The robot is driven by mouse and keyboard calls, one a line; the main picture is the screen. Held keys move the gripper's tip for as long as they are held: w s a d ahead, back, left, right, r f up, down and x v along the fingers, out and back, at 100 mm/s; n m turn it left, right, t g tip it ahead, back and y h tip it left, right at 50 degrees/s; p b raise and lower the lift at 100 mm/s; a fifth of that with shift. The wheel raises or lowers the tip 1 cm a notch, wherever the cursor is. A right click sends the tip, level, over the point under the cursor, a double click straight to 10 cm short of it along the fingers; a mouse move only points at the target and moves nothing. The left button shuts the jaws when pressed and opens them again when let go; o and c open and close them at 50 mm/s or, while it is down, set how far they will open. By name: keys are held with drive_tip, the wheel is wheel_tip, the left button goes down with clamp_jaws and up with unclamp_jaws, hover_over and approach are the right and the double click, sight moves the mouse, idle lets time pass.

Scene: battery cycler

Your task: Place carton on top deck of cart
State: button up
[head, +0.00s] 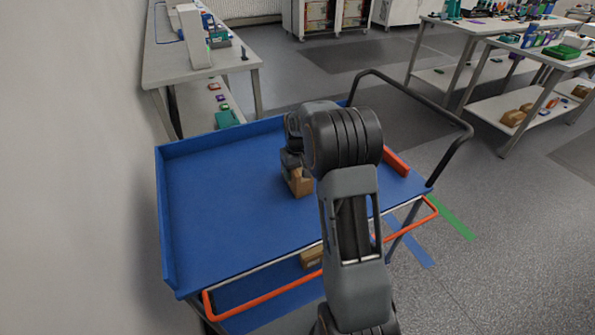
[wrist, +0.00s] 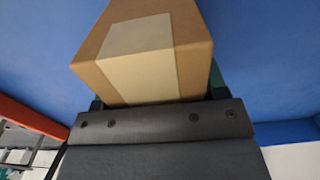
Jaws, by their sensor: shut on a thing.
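A brown carton (head: 298,182) with a pale label shows in the head view, low over or on the blue top deck of the cart (head: 225,210). In the wrist view the carton (wrist: 150,52) fills the upper middle, with the blue deck (wrist: 248,70) behind it. My gripper (wrist: 152,103) is shut on the carton. In the head view my arm partly hides the carton and the gripper. I cannot tell whether the carton's underside touches the deck.
The left part of the deck is bare, with a raised blue rim. An orange bar (head: 397,162) lies at the deck's right side, near a black handle (head: 425,98). Another brown box (head: 311,256) sits on the lower deck. Workbenches (head: 180,62) stand beyond.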

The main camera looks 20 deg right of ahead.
drive_tip(key=shift+f, duration=0.2)
drive_tip(key=o, duration=1.2)
drive_tip(key=shift+o, duration=0.2)
